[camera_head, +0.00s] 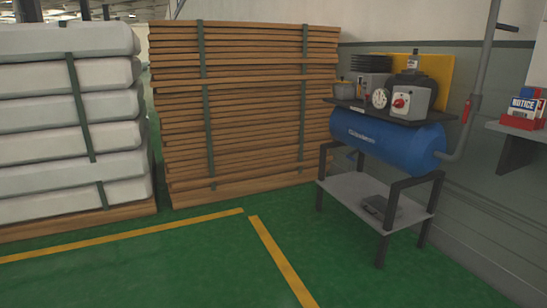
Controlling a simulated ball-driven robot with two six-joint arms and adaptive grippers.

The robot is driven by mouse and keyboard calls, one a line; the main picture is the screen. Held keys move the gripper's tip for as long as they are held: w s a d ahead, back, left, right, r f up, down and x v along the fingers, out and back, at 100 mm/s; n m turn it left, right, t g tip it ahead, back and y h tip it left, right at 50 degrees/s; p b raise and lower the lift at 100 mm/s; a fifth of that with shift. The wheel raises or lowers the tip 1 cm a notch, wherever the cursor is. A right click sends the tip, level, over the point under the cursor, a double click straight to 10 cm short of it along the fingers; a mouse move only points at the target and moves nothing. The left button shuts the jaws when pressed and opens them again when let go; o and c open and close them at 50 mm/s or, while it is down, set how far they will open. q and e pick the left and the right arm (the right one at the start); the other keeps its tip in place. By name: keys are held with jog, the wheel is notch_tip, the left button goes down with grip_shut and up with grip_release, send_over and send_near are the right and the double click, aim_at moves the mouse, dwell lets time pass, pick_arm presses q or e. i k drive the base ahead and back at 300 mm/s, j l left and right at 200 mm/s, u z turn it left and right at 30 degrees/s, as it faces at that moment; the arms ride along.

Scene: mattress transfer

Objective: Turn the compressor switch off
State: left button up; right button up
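A compressor with a blue tank (385,141) stands on a dark-legged metal stand near the right wall. On its top plate sits a light grey switch box (412,104) with a red rotary knob (399,103) on its front. A round white gauge (380,98) is just left of the box. The knob is too small to tell its setting. Neither of my grippers shows in the head view.
A tall stack of brown wooden boards (245,110) stands left of the compressor. White mattresses (35,110) are piled on a pallet at far left. A wall shelf (515,132) with a red bin is at right. Green floor (190,270) with yellow lines is clear in front.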

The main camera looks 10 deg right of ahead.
aim_at(399, 104)
jog(key=i+z, duration=0.1)
jog(key=i, duration=0.75)
jog(key=i+j, duration=0.15)
jog(key=i, duration=0.65)
jog(key=i+z, duration=0.05)
